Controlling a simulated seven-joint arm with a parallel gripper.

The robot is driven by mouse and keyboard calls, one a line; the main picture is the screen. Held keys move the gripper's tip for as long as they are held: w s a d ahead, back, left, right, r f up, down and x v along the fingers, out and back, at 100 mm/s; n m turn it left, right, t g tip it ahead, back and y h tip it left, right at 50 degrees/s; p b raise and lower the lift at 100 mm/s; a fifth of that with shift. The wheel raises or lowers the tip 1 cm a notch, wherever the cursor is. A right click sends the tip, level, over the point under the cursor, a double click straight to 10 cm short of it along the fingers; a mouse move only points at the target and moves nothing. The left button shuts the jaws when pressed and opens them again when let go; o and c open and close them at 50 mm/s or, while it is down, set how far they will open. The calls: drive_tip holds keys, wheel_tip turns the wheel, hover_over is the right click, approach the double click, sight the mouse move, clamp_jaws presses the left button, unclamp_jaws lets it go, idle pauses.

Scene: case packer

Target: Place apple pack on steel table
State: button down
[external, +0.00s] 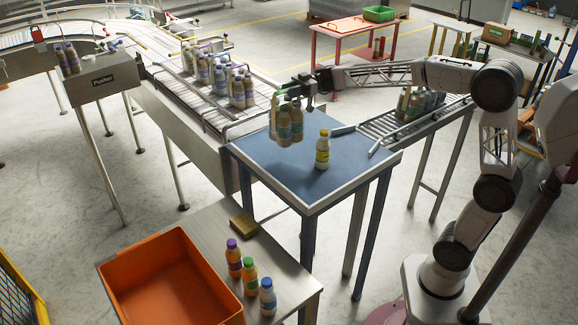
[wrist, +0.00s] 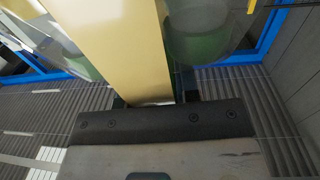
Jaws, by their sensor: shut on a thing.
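My gripper (external: 301,88) is shut on a pack of bottles (external: 284,125) and holds it above the left part of the blue-topped table (external: 270,168). The pack looks greenish and hangs upright; whether its base touches the table is hard to tell. In the wrist view a pale yellow panel of the pack (wrist: 115,45) rises from between the fingers of my gripper (wrist: 155,100), with clear, green-tinted bottles beside it. A grey metal-topped table (external: 275,248), apparently the steel table, stands at the front left.
A single yellow bottle (external: 322,150) stands on the blue top, right of the held pack. The front table bears an orange bin (external: 170,270), a small yellow box (external: 244,226) and 3 loose bottles (external: 250,278). A conveyor (external: 205,100) with packs lies behind left; a roller conveyor (external: 385,128) lies right.

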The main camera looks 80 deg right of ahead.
drive_tip(key=w+a+f, duration=0.3)
drive_tip(key=w+a, duration=0.7)
drive_tip(key=w, duration=0.1)
drive_tip(key=w+a+f, duration=0.3)
drive_tip(key=w+a, duration=0.7)
drive_tip(key=w, duration=0.1)
drive_tip(key=w+a+f+y, duration=0.1)
drive_tip(key=w+a+f, duration=0.2)
drive_tip(key=w+a, duration=0.7)
drive_tip(key=shift+w+a+n+g, duration=0.35)
drive_tip(key=shift+w+n+g, duration=0.05)
drive_tip(key=shift+w, duration=0.15)
wheel_tip(320, 180, down, 14)
drive_tip(key=shift+f, duration=0.15)
drive_tip(key=shift+f, duration=1.9)
